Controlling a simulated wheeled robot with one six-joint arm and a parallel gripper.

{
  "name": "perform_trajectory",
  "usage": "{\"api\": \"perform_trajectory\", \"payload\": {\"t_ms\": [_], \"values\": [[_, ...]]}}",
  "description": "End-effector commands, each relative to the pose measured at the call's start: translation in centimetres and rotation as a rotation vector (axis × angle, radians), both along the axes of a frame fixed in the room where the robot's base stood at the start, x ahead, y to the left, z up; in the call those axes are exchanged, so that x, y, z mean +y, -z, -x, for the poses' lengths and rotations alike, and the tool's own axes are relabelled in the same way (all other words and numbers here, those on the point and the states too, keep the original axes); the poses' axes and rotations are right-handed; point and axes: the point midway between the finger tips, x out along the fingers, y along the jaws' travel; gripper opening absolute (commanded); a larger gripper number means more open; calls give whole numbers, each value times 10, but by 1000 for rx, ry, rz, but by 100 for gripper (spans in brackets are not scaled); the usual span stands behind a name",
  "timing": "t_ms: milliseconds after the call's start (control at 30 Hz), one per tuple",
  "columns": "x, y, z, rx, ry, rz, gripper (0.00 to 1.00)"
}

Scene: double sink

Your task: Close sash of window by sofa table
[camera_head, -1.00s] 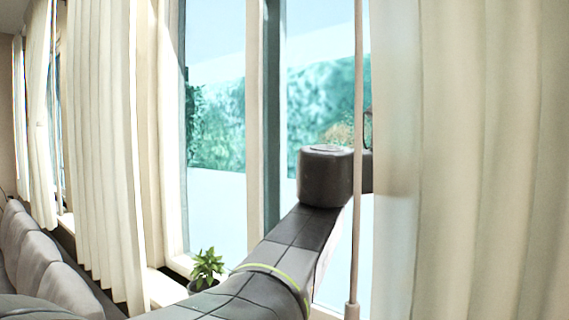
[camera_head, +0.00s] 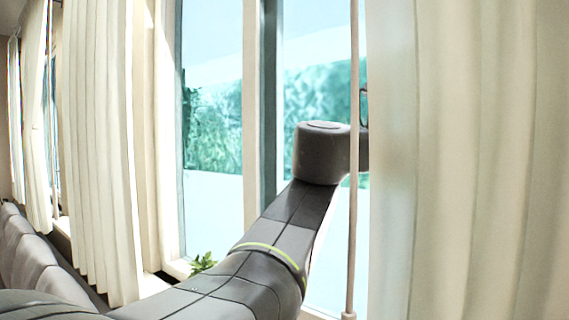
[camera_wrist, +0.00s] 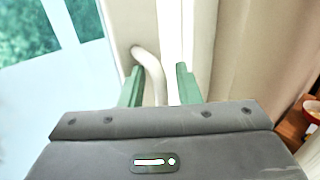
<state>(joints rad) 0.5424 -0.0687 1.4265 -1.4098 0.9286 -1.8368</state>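The window (camera_head: 214,130) has pale frames, and a pale upright frame member (camera_head: 251,110) stands beside a darker one. In the wrist view, a white curved handle (camera_wrist: 151,68) stands out from the pale sash frame (camera_wrist: 132,22). My gripper (camera_wrist: 160,80) has two green fingers set apart, one on each side of the handle's lower part. I cannot tell whether either finger touches it. In the head view my gripper is hidden behind the right curtain.
A pale curtain (camera_head: 470,160) hangs at right, with a thin rod (camera_head: 353,230) before my arm. Another curtain (camera_head: 97,150) hangs at left above grey sofa backs (camera_head: 30,262). A plant (camera_head: 203,263) is partly behind my arm.

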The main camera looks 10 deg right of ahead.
Motion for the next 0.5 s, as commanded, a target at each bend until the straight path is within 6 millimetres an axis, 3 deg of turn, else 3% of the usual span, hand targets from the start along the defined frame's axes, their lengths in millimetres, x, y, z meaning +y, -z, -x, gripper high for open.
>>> {"api": "perform_trajectory", "payload": {"t_ms": [200, 500], "values": [[1, -46, 0, -5, -5, 11, 30], [3, -67, 2, -10, -5, 13, 30]]}}
